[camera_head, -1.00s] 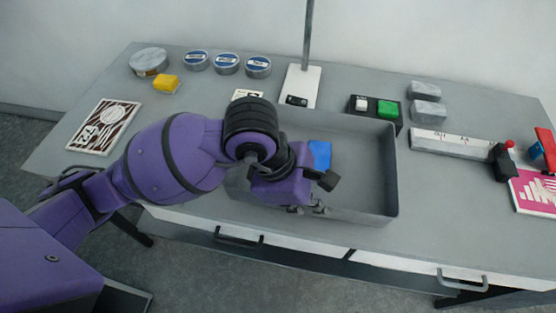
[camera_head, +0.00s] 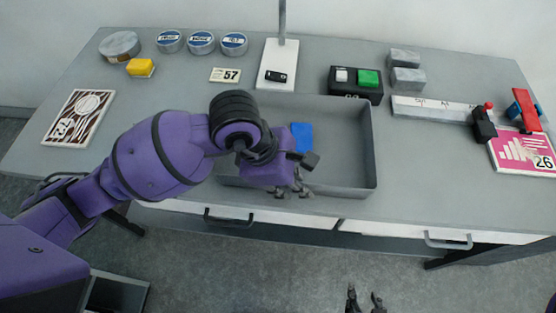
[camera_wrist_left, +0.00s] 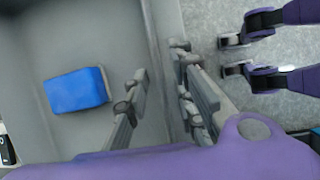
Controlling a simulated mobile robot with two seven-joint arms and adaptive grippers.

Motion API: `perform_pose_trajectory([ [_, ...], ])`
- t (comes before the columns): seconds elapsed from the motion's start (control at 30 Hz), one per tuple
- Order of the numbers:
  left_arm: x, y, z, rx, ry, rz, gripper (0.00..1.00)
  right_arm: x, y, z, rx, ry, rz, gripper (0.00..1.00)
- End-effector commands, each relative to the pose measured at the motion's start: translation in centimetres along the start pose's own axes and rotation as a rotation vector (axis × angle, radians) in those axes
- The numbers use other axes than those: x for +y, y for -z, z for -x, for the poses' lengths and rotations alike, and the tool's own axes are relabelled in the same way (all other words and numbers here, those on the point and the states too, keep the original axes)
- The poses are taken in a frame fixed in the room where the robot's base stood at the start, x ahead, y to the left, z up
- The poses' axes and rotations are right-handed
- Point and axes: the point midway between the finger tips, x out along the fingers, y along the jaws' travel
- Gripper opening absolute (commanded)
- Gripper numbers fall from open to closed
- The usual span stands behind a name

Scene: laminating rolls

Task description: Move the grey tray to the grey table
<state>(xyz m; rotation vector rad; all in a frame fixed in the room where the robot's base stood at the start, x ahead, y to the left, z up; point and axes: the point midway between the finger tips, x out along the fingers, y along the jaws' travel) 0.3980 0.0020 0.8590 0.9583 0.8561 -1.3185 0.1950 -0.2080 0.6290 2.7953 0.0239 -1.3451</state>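The grey tray (camera_head: 373,150) is a shallow open box on the grey-topped table (camera_head: 440,180), near its front edge. A blue block (camera_head: 301,136) lies inside it, also seen in the left wrist view (camera_wrist_left: 76,90). My left gripper (camera_head: 291,190) is at the tray's front wall, partly hidden by its own arm. In the left wrist view the fingers (camera_wrist_left: 160,75) are apart, one on each side of the tray wall (camera_wrist_left: 157,40), with a gap on the inner side. My right gripper (camera_head: 364,300) is open and empty, low in front of the table.
Behind the tray stand a post on a white base (camera_head: 276,78) and a black box with a green button (camera_head: 356,84). Grey blocks (camera_head: 407,78), a ruler (camera_head: 430,107) and a pink card (camera_head: 522,154) lie right. Round tins (camera_head: 201,43) and a brown card (camera_head: 78,118) lie left.

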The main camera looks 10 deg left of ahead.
Motion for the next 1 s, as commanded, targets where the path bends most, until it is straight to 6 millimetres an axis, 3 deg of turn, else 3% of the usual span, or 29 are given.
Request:
perform_pose_trajectory([
  [0.27, 0.3, -0.1, 2.0, 0.000, -0.009, -0.005, 0.23, 0.0, 0.2, 0.0, 0.004, 0.000, 0.000, 0.40],
  [0.7, 0.3, -0.2, 10.7, 0.000, -0.009, -0.005, 0.23, 0.1, 0.9, 0.2, 0.013, 0.000, -0.001, 0.40],
  [1.0, 0.2, -0.2, 12.2, 0.000, -0.005, -0.004, 0.23, 0.0, 0.8, 0.3, 0.011, 0.000, -0.002, 0.40],
])
